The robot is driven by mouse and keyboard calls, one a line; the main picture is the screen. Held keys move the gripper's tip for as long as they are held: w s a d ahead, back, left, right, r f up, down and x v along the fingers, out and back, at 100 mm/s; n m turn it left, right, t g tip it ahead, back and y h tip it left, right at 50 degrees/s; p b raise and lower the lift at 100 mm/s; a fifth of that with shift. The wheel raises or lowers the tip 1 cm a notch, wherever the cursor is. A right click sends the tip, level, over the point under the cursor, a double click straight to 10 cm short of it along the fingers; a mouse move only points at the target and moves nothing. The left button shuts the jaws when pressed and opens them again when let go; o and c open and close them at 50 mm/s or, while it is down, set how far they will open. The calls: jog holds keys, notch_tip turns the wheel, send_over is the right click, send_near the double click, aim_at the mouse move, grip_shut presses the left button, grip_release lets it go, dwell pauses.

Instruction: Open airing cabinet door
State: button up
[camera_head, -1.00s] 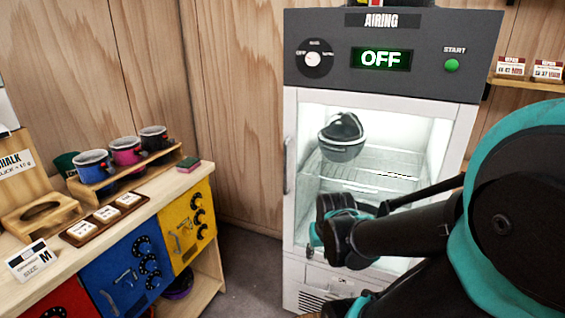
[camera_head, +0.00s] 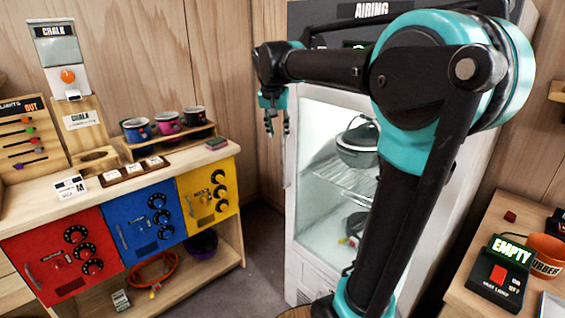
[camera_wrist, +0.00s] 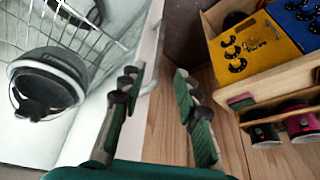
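My gripper (camera_head: 278,131) points down at the cabinet's front left edge, fingers apart and empty. In the wrist view my open fingers (camera_wrist: 158,76) straddle the view of the door's edge strip, with a pale handle (camera_wrist: 154,76) seen between them. I cannot tell whether they touch it. My arm hides the cabinet's dial and most of its panel.
A wooden counter with red (camera_head: 62,250), blue (camera_head: 145,222) and yellow (camera_head: 208,195) drawer fronts stands left, with mugs (camera_head: 166,122) on a rack. Another table (camera_head: 462,287) at right holds a heat lamp switch box (camera_head: 500,275) and an orange pot (camera_head: 545,256). Floor between counter and cabinet is clear.

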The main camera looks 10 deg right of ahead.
aim_at(282, 158)
jog(key=x, duration=1.5)
jog(key=shift+f, duration=0.35)
grip_shut()
